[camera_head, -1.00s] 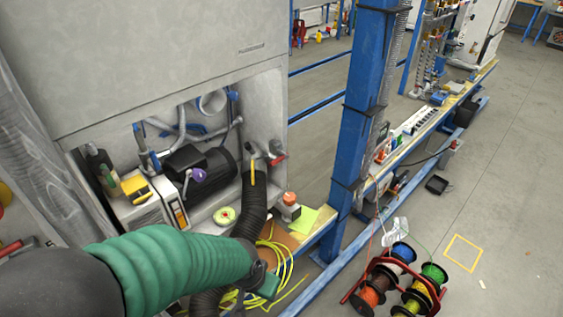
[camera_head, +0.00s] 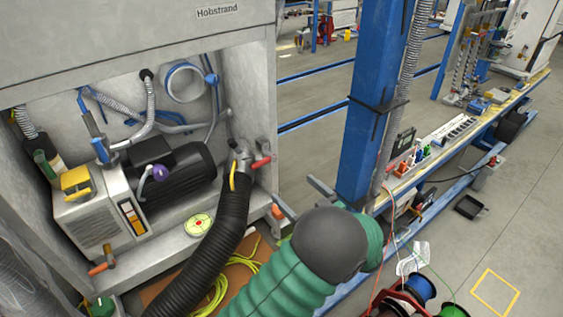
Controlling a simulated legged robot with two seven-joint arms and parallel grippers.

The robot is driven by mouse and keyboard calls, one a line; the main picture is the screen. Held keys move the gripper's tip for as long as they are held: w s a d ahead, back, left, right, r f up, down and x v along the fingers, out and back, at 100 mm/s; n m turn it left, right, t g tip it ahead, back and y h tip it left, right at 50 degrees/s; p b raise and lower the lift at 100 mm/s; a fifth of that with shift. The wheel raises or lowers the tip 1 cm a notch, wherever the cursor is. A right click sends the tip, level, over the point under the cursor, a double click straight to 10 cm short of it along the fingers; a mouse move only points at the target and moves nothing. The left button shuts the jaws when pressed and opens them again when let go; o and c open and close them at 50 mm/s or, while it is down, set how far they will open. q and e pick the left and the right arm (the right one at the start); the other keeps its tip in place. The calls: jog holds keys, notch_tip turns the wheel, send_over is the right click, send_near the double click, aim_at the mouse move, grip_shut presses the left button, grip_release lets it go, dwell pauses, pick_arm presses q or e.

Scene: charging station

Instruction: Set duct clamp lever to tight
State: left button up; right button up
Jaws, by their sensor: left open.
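A thick black ribbed duct (camera_head: 213,245) runs up to a grey fitting on the cabinet's right inner wall. A thin yellow lever (camera_head: 233,175) stands roughly upright at the duct's top end. A red handle (camera_head: 261,162) sticks out to the right beside it. I cannot tell which of these is the clamp lever, nor any tight marking. My left arm is green and ribbed with a dark grey cap. My left gripper (camera_head: 303,198) is open and apart from the duct, right of and below the fitting; the arm hides its base. My right gripper is out of view.
The open cabinet holds a black motor (camera_head: 175,172), a grey box unit (camera_head: 97,210) and hoses. A round green-and-white disc (camera_head: 199,224) lies on its ledge. A blue post (camera_head: 371,110) stands right of my gripper. Cable reels (camera_head: 412,290) sit at lower right.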

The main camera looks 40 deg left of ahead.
aim_at(265, 163)
pick_arm(q)
jog(key=b+x, duration=0.2)
jog(key=x, duration=1.4)
jog(key=shift+s+a, duration=0.15)
jog(key=shift+a, duration=0.3)
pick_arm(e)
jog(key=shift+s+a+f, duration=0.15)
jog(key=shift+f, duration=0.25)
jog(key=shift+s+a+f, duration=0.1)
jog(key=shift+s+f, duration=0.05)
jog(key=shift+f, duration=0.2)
pick_arm(q)
jog(key=shift+d, duration=0.1)
jog(key=shift+c, duration=0.4)
